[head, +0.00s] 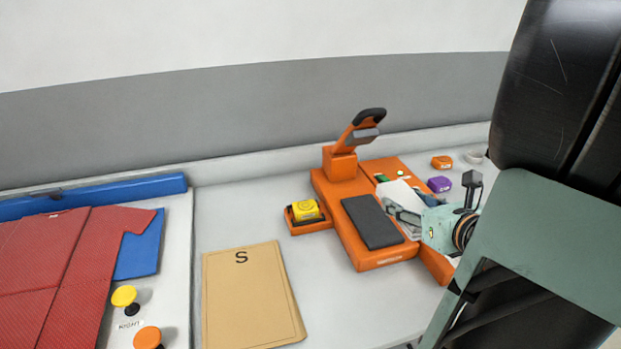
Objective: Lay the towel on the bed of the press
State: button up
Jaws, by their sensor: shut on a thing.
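The orange press (385,258) stands on the counter right of centre, with its handle (370,115) raised. Its bed looks like the dark grey pad (373,222), which is bare. My gripper (396,212) is just right of the pad, its fingers seen from the side. It is shut on a white, flat thing (398,190), which seems to be the towel. The white thing is over the right part of the orange base, beside the pad. My gripper hides part of it, and I cannot tell whether it touches the base.
A yellow item (305,210) sits in an orange holder left of the press. A tan envelope marked S (250,295) lies in front. A red garment (60,270) lies on a blue board (140,250) at left. Orange (442,162) and purple (439,184) blocks stand behind my gripper.

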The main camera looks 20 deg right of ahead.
jog(key=shift+w+a, duration=0.1)
jog(key=shift+w, duration=0.2)
jog(key=b, duration=0.3)
send_over(371, 217)
jog(key=s, duration=0.5)
notch_tip(371, 217, down, 5)
jog(key=w+f+b, duration=0.3)
jog(key=shift+w+a+f, duration=0.15)
jog(key=shift+w+f, duration=0.05)
jog(key=shift+f, duration=0.1)
jog(key=shift+w+f, duration=0.3)
jog(key=shift+w, duration=0.05)
jog(key=shift+w+f+b, duration=0.2)
jog(key=shift+f+b, duration=0.05)
jog(key=shift+b, duration=0.05)
jog(key=shift+w+f+b, duration=0.2)
jog(key=shift+f+b, duration=0.95)
jog(key=shift+f, duration=0.45)
jog(key=shift+f, duration=0.2)
jog(key=o, duration=1.2)
jog(key=shift+c, duration=0.2)
